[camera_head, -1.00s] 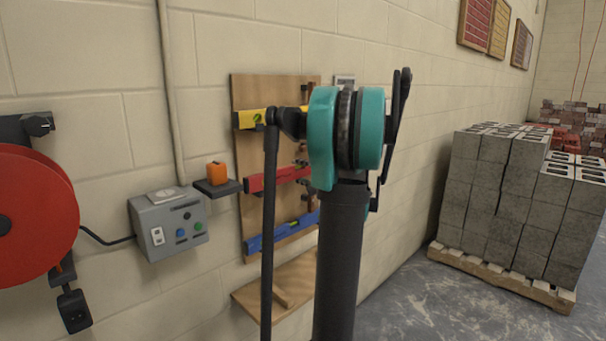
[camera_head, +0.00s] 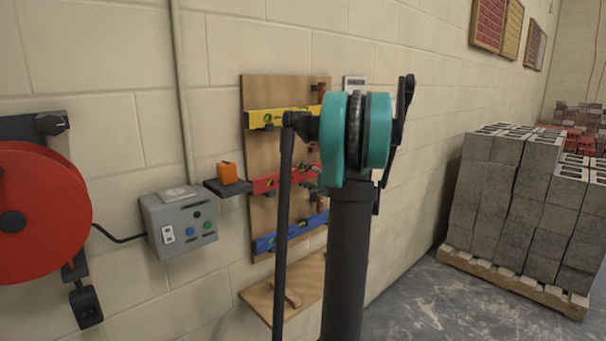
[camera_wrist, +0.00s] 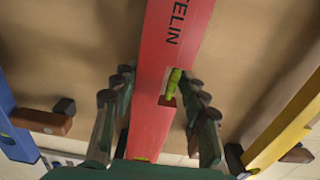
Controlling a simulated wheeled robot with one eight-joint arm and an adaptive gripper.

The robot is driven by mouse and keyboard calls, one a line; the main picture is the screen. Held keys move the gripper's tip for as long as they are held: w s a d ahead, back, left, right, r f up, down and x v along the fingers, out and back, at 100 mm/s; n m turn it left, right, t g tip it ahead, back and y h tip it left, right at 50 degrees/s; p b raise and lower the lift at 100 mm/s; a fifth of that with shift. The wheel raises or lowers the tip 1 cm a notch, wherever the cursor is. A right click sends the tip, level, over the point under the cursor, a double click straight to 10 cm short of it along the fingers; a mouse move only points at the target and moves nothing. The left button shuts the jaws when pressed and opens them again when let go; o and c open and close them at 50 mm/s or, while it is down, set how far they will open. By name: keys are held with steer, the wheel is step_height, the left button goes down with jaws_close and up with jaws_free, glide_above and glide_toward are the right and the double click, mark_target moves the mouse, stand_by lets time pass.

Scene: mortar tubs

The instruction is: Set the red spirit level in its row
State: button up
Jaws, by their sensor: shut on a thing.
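The red spirit level (camera_wrist: 155,110) runs lengthwise between the two fingers of my gripper (camera_wrist: 160,82) in the wrist view, with dark lettering and a green vial showing. My gripper is shut on it. In the head view the red spirit level (camera_head: 264,185) lies across the wooden board (camera_head: 262,160), between the yellow level (camera_head: 262,118) above and the blue level (camera_head: 268,243) below. My arm hides part of it and most of the gripper there. I cannot tell whether the red level touches its supports.
In the wrist view, the blue level (camera_wrist: 14,130) and yellow level (camera_wrist: 285,128) flank the gripper, with brown, dark-tipped pegs (camera_wrist: 42,121) near them. A small shelf with an orange box (camera_head: 227,173) and a grey control box (camera_head: 180,220) stand left of the board. A wooden ledge (camera_head: 262,298) is below.

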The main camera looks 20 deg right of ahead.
stand_by(0.4)
steer(key=o, duration=1.3)
steer(key=shift+s, duration=0.1)
steer(key=shift+v, duration=4.45)
